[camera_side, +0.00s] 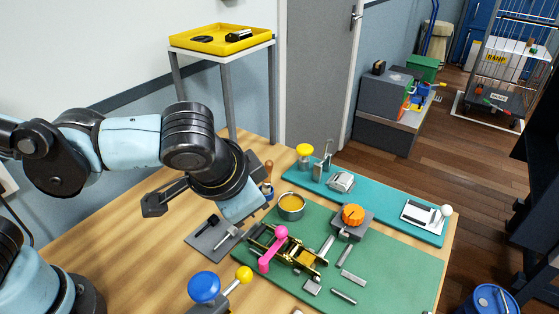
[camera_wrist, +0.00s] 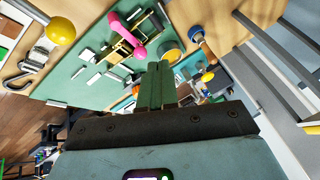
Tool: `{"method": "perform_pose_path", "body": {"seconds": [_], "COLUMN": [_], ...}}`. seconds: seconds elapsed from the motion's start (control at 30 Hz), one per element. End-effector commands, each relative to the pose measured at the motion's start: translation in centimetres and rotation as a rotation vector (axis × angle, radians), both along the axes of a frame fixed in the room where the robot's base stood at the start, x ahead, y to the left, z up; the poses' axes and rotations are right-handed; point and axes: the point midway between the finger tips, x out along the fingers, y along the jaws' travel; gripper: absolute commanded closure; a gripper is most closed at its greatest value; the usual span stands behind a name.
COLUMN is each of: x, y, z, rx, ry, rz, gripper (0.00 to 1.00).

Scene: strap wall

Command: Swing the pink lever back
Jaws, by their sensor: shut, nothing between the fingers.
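The pink lever (camera_side: 270,250) sits on a brass ratchet-like frame (camera_side: 300,256) on the green mat in the side view. Its rounded knob is at the upper end and its bar slants down left. In the wrist view the pink lever (camera_wrist: 126,36) lies up and left of my fingertips, across the brass frame (camera_wrist: 150,27). My gripper (camera_wrist: 160,68) is shut and empty, with its green fingers pressed together. It appears apart from the lever. In the side view my wrist hangs left of and above the lever; the fingertips are hard to make out there.
A round tin (camera_side: 291,206) and an orange knob on a block (camera_side: 352,215) stand close behind the lever. Blue (camera_side: 204,287) and yellow (camera_side: 244,273) ball knobs stand in front. Loose metal bars lie on the mat (camera_side: 403,275) to the right.

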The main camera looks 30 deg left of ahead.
Motion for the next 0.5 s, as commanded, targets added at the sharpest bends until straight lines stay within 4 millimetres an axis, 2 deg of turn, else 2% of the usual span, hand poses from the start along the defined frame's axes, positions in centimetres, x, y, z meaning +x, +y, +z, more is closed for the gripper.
{"method": "perform_pose_path", "body": {"seconds": [0.03, 0.2, 0.33, 0.5], "x": [-0.4, -1.7, -2.4, -2.7], "y": [-1.6, -5.0, -6.3, -6.8], "z": [0.0, -0.2, -0.2, -0.2], "rx": [0.020, 0.070, 0.090, 0.099], "ry": [-0.009, -0.043, -0.062, -0.070], "rz": [-0.025, -0.058, -0.070, -0.072], "gripper": [1.00, 1.00, 1.00, 1.00]}}
